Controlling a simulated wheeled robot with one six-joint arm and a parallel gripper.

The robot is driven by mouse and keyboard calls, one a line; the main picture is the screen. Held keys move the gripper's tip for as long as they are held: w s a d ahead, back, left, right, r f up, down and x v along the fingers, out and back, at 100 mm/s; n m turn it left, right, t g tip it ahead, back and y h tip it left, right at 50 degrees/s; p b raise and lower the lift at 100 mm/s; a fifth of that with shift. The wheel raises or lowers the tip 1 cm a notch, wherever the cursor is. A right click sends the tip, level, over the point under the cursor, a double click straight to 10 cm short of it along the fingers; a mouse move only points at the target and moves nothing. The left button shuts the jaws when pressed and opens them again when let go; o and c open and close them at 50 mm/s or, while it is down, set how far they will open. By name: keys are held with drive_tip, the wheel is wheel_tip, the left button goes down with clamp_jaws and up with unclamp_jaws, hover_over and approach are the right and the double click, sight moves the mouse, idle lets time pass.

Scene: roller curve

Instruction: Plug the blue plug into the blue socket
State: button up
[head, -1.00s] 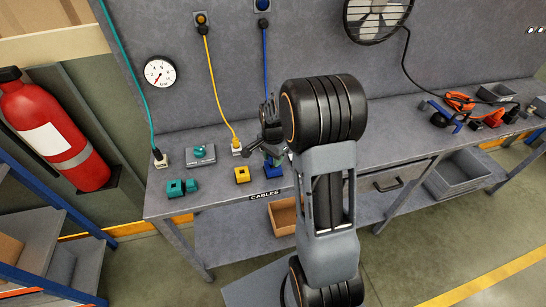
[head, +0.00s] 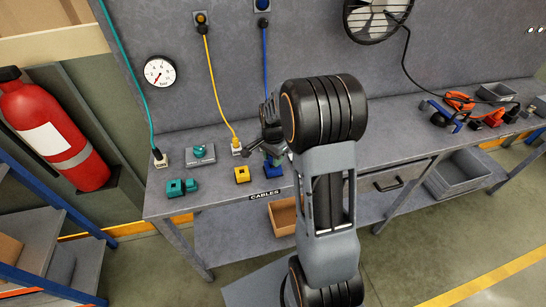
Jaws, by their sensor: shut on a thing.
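The blue socket (head: 273,171) sits at the front of the grey workbench, right of the yellow socket. A blue cable (head: 265,62) hangs from a wall outlet down behind my gripper. My gripper (head: 273,156) is just above and behind the blue socket, shut on the blue plug. The plug is mostly hidden by the gripper and arm. I cannot tell whether plug and socket touch.
The yellow socket (head: 242,175) and teal socket (head: 182,187) stand to the left. A yellow plug (head: 237,147) and a pale plug on the teal cable (head: 160,160) are behind them, with a grey box with a teal knob (head: 200,153). Tools (head: 460,102) lie far right.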

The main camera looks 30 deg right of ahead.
drive_tip(key=shift+f+b, duration=0.65)
drive_tip(key=shift+f, duration=0.2)
drive_tip(key=o, duration=1)
drive_tip(key=shift+r, duration=0.15)
wheel_tip(320, 180, up, 14)
drive_tip(key=shift+f+b, duration=0.2)
drive_tip(key=shift+b, duration=0.2)
